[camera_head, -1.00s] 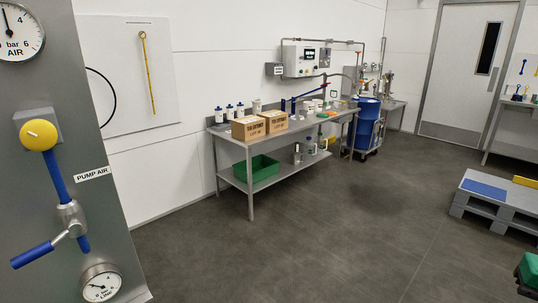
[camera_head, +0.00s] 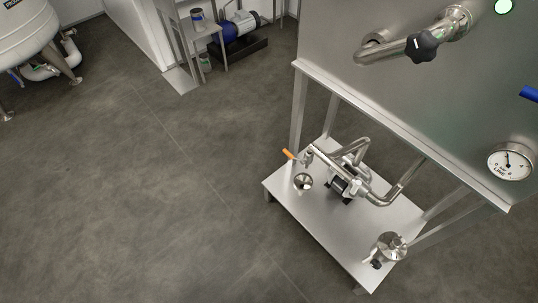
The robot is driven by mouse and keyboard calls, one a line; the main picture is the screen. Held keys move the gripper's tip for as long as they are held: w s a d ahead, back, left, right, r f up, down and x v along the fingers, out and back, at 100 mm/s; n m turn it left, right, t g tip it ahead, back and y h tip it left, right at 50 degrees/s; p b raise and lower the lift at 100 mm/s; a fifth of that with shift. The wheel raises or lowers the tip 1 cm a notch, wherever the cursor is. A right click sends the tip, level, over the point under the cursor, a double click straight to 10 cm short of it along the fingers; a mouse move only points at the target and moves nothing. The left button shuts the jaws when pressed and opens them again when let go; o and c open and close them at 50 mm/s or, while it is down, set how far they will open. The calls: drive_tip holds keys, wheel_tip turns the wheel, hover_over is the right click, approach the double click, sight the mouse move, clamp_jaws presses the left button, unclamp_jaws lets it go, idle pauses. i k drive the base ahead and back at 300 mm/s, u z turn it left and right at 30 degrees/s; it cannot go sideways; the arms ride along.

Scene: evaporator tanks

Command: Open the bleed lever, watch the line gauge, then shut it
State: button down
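The line gauge (camera_head: 511,161) is a round white dial low on the steel panel at the right. Its needle points roughly upward; the value is too small to read surely. The tip of a blue handle (camera_head: 530,94) shows above it at the right edge; the rest is cut off. A small orange-handled lever (camera_head: 289,154) sits on pipework over the low steel stand, beside a small steel funnel (camera_head: 303,181). No label shows which lever is the bleed lever. My gripper is not in view.
The low stand (camera_head: 325,226) holds a pump and a steel vessel (camera_head: 388,247). A white tank (camera_head: 27,32) stands far left. The floor at left is clear.

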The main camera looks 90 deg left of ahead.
sight(302, 160)
drive_tip(key=u, duration=0.5)
drive_tip(key=i, duration=0.05)
drive_tip(key=u, duration=2.75)
